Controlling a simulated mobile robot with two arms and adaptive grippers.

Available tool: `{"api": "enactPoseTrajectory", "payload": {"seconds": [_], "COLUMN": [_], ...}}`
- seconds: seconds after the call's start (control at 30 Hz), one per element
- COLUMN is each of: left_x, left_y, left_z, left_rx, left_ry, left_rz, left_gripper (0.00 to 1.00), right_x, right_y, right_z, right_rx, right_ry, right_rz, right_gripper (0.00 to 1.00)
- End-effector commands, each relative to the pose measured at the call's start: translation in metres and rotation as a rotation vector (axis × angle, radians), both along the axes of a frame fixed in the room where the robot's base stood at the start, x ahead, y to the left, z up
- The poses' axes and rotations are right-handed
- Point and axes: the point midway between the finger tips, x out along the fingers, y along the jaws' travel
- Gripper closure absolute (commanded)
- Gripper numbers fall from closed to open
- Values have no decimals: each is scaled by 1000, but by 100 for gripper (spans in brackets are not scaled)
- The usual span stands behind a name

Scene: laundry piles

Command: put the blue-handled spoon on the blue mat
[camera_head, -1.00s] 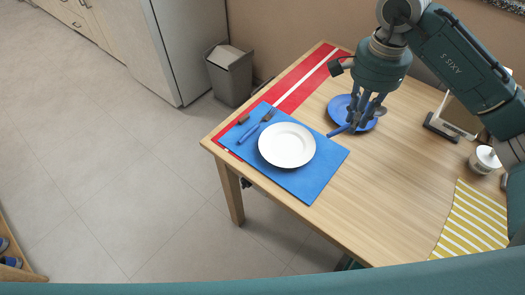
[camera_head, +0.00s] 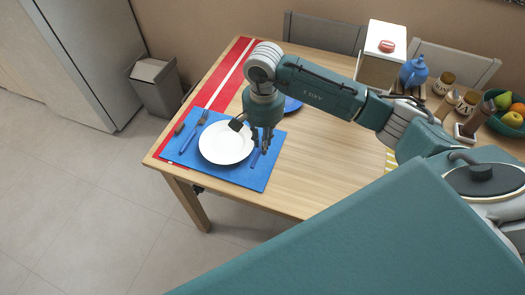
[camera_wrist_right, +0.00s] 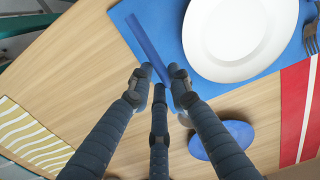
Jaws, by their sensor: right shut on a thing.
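The blue mat (camera_head: 228,177) lies on the wooden table's near left corner, with a white plate (camera_head: 226,143) on it. My right gripper (camera_head: 265,146) is over the mat's right part, beside the plate. It is shut on the blue-handled spoon, whose handle (camera_head: 254,158) points towards the mat's near edge. In the right wrist view the handle (camera_wrist_right: 147,43) runs from between the fingertips (camera_wrist_right: 162,85) across the mat (camera_wrist_right: 165,15). The spoon's bowl is hidden by the fingers. I cannot tell whether the spoon touches the mat. My left gripper is not in view.
A blue-handled fork (camera_head: 192,131) lies left of the white plate. A blue plate (camera_head: 292,104) sits behind my right gripper, partly hidden. A red-and-white striped runner (camera_head: 226,82) lies along the left. A teapot (camera_head: 414,72), jars and a fruit bowl stand at the right.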

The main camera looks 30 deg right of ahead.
Motion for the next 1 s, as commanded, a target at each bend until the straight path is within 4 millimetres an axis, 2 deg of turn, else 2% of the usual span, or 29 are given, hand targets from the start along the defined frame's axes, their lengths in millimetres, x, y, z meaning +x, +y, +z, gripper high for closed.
{"api": "enactPoseTrajectory", "payload": {"seconds": [0.17,0.27,0.53,0.93,0.97,1.0], "left_x": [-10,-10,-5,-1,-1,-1], "left_y": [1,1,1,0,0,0], "left_z": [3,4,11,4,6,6], "left_rx": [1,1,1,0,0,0], "left_ry": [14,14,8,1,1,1], "left_rz": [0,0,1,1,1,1], "left_gripper": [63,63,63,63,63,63], "right_x": [0,0,0,1,1,0], "right_y": [1,1,0,0,0,0], "right_z": [-19,-25,-61,-67,-66,-66], "right_rx": [1,1,0,-1,0,0], "right_ry": [1,1,1,-2,-1,-1], "right_rz": [0,-1,0,1,0,0], "right_gripper": [100,100,100,100,78,70]}}
